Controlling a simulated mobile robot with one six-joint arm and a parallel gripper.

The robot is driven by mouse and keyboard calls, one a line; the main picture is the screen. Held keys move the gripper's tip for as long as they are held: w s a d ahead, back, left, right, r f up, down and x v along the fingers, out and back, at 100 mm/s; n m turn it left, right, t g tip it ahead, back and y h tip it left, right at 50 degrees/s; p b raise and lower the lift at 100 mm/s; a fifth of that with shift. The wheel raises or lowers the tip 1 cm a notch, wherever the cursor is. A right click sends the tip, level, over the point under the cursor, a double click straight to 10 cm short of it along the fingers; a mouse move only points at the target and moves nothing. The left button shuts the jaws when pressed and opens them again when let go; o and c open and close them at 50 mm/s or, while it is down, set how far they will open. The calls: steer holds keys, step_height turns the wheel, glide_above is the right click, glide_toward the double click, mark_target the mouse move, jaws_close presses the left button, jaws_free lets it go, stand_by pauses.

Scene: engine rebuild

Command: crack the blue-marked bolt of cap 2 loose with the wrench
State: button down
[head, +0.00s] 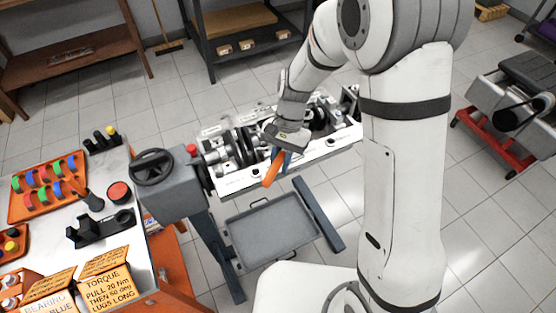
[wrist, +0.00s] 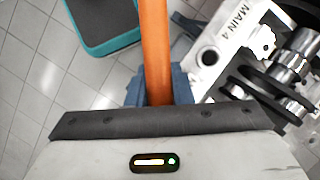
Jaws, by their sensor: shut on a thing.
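My gripper (head: 284,154) is shut on the orange handle of the wrench (head: 272,170), over the near side of the engine block (head: 240,181). In the wrist view the wrench handle (wrist: 154,40) runs up between the blue-grey fingers of my gripper (wrist: 158,88). The wrench's working end is hidden, so I cannot tell whether it sits on a bolt. The block in the wrist view (wrist: 226,58) bears the label "MAIN 4", with the shiny crankshaft (wrist: 300,45) beside it. I cannot make out cap 2 or a blue-marked bolt.
The block is on a stand with a handwheel (head: 153,167) and a red knob at its left. A grey tray (head: 232,236) lies below. A bench (head: 130,185) at the left holds an orange rack (head: 20,208) of coloured parts and signs.

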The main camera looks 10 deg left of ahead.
steer(key=shift+d, duration=0.15)
steer(key=shift+s+d+n, duration=0.25)
steer(key=shift+d+n, duration=0.25)
steer(key=shift+d, duration=0.2)
steer(key=shift+d, duration=0.1)
steer(key=shift+s+d+n+h, duration=0.15)
steer(key=shift+d+n+h, duration=0.25)
steer(key=shift+d+n, duration=0.3)
steer(key=shift+d, duration=0.2)
stand_by(0.3)
steer(key=shift+d+n, duration=0.5)
steer(key=shift+d, duration=0.15)
steer(key=shift+d, duration=0.2)
